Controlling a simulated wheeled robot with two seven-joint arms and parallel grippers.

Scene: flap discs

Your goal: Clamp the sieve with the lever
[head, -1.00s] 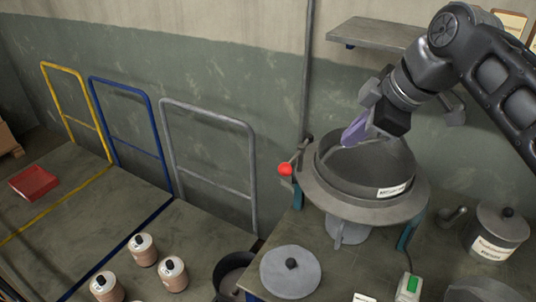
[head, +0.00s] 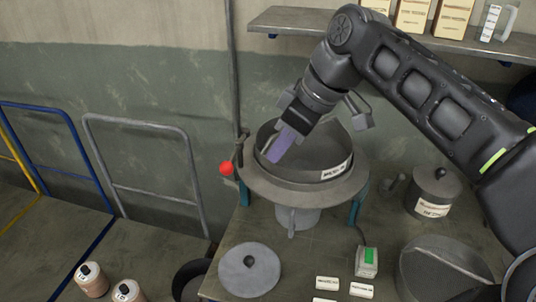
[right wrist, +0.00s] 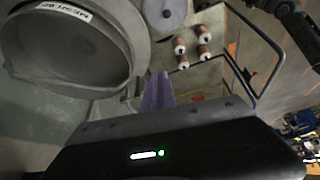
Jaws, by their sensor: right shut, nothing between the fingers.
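The sieve (head: 335,166) is a dark round pan with a white label, seated on a wide grey flanged stand (head: 290,193). The lever, with a red ball knob (head: 226,168), stands at the left side of the flange. My right gripper (head: 275,153) is shut and empty, with purple fingers pointing down-left over the left part of the sieve, apart from the red knob. The right wrist view shows the fingers (right wrist: 157,93) beside the labelled sieve (right wrist: 72,42). I cannot make out the red knob there. My left gripper is out of view.
A green-buttoned switch box (head: 367,260), a lidded pot (head: 432,193) and another mesh sieve (head: 440,272) stand to the right. A shelf (head: 390,37) hangs above, behind my right arm.

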